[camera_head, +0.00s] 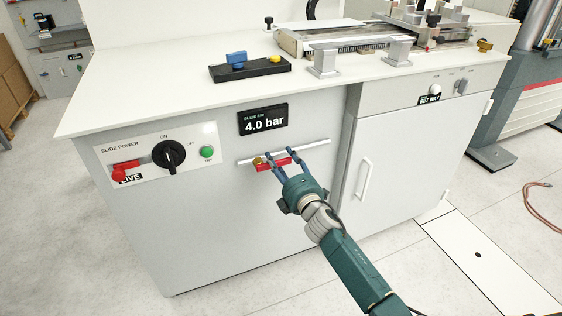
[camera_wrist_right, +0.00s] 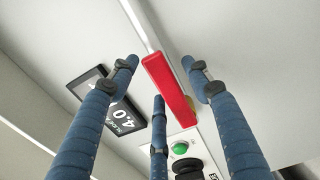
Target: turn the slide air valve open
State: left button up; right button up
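The slide air valve's red lever (camera_head: 275,164) is on a thin pale pipe (camera_head: 312,145) across the front of the white cabinet, below the 4.0 bar display (camera_head: 263,120). The lever lies roughly along the pipe. A brass fitting (camera_head: 257,161) sits at its left end. My right gripper (camera_head: 282,158) is at the lever with its fingers spread. In the right wrist view the lever (camera_wrist_right: 170,90) shows between the blue fingers of the open gripper (camera_wrist_right: 160,75), with gaps visible beside it. Contact cannot be told. My left gripper is not in view.
A slide power panel (camera_head: 182,157) with a black knob, green light and red tag is left of the valve. A cabinet door handle (camera_head: 363,179) is to the right. The worktop (camera_head: 180,75) overhangs above, holding a black block (camera_head: 250,69) and a metal fixture (camera_head: 335,42).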

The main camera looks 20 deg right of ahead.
jog(key=s, duration=1.2)
jog(key=shift+d, duration=0.2)
